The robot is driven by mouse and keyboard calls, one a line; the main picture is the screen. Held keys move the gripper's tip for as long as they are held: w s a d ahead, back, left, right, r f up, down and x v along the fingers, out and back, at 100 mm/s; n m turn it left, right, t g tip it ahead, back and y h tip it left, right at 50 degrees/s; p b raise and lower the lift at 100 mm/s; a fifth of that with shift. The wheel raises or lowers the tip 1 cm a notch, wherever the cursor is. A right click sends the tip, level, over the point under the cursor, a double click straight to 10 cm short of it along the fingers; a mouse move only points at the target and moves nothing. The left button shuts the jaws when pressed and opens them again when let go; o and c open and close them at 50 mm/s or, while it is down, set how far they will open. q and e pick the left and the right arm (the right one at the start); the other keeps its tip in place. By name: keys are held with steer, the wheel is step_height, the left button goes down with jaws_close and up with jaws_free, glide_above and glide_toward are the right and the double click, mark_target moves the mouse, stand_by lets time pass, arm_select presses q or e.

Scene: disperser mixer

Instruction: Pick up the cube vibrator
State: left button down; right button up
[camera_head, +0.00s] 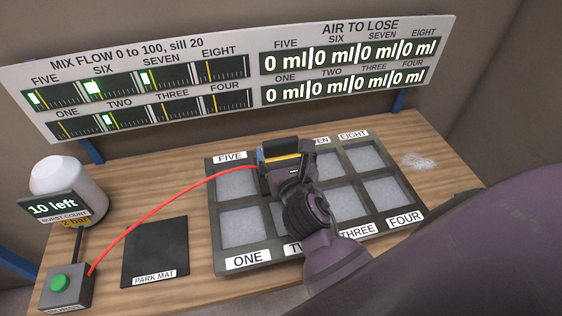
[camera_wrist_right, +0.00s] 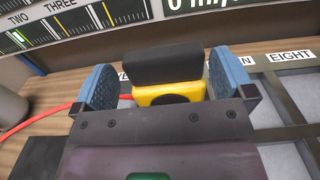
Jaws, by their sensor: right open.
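The cube vibrator (camera_head: 281,147), a yellow body with a black block on it, is over the rear row of the framed tray, around the compartment right of FIVE. It also shows in the right wrist view (camera_wrist_right: 167,65). My right gripper (camera_head: 286,158) is open, with one blue-padded finger on each side of the vibrator. In the wrist view, the vibrator is between the fingers (camera_wrist_right: 164,84), with a small gap visible at the left pad; contact at the right pad is unclear. The gripper hides the vibrator's lower part. My left gripper is not in view.
A red hose (camera_head: 150,214) runs from the button box (camera_head: 66,288) to the vibrator. The tray (camera_head: 212,201) holds several pale-filled compartments. A black park mat (camera_head: 156,248) lies empty left of it. A white tank (camera_head: 68,182) stands far left; a gauge panel (camera_head: 245,72) stands behind.

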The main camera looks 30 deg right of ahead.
mark_target(280, 138)
steer(key=shift+p+x, duration=0.35)
steer(key=shift+x, duration=2.2)
steer(key=shift+d, duration=0.1)
steer(key=shift+c, duration=0.3)
steer(key=c, duration=1.4)
steer(key=shift+c, duration=0.5)
